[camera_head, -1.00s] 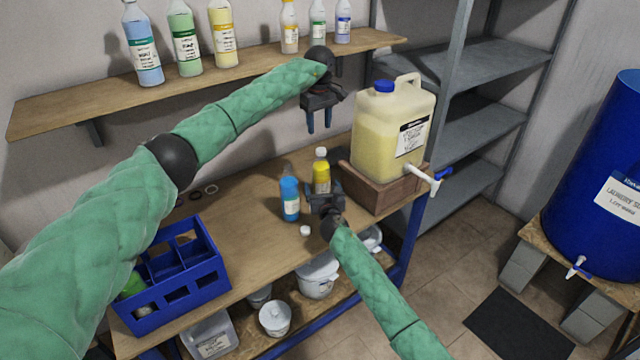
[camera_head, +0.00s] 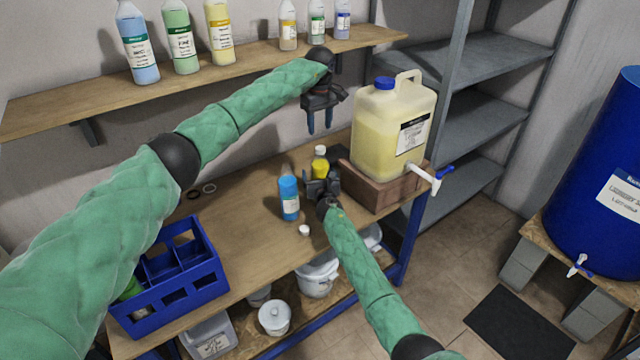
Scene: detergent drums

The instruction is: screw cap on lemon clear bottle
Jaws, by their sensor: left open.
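A small bottle with yellow contents (camera_head: 320,167) stands on the wooden bench, left of the big jug. Its top is whitish; I cannot tell whether that is a cap or a bare neck. My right gripper (camera_head: 321,181) is in front of its lower part; I cannot tell whether the fingers touch or hold it. A small white cap (camera_head: 304,230) lies on the bench near the front edge. My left gripper (camera_head: 320,122) is open and empty, pointing down, above and behind the yellow bottle.
A blue bottle (camera_head: 289,199) stands just left of my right gripper. A jug with a tap (camera_head: 396,130) sits on a wooden block to the right. A blue crate (camera_head: 178,296) stands at the left. Bottles line the wall shelf (camera_head: 262,60) above.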

